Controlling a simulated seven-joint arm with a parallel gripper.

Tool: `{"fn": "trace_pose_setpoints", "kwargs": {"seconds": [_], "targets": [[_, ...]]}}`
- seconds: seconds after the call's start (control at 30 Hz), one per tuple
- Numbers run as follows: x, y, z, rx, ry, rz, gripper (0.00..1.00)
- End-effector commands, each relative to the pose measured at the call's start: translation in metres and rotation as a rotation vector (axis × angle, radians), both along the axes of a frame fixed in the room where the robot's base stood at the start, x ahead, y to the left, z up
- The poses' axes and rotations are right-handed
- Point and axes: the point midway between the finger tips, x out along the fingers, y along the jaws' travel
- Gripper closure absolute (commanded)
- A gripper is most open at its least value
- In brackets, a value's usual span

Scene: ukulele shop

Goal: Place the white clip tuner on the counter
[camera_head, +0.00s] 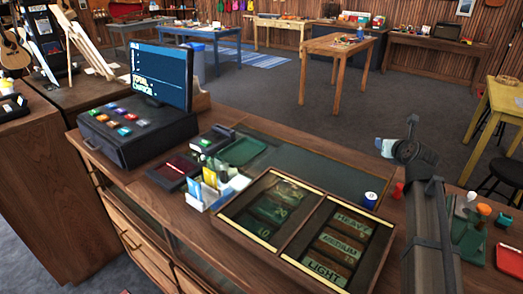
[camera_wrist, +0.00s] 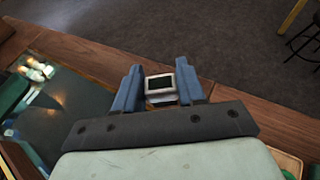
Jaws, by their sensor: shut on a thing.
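My gripper (camera_head: 387,148) is at the right in the head view, raised above the back edge of the counter (camera_head: 224,114). In the wrist view its blue fingers (camera_wrist: 160,90) are shut on a small white-framed piece with a dark screen, the white clip tuner (camera_wrist: 160,84). The tuner sits between the fingertips, and its lower part is hidden by the gripper. In the head view it is too small to make out clearly. The counter's wooden edge (camera_wrist: 275,118) passes beneath the fingers in the wrist view, with the floor beyond.
A cash register (camera_head: 140,130) stands at the left. A two-part display case (camera_head: 305,228), a green tray (camera_head: 243,151), a card holder (camera_head: 213,190) and a blue-and-white round item (camera_head: 370,199) occupy the counter. A red item (camera_head: 398,190) is near my arm. The dark counter inset (camera_head: 325,172) has free room.

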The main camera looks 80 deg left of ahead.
Motion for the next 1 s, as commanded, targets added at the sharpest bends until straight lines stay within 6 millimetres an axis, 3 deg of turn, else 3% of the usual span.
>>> {"fn": "trace_pose_setpoints", "kwargs": {"seconds": [0.03,0.2,0.33,0.5,1.0], "targets": [[-0.011,0.016,0.001,0.0,0.002,0.05,0.89],[-0.032,0.036,0.006,0.001,0.001,0.214,0.89],[-0.05,0.044,0.013,0.003,0.002,0.359,0.89],[-0.071,0.039,0.017,0.001,0.001,0.521,0.89],[-0.076,0.035,0.006,0.0,0.0,0.606,0.89]]}}
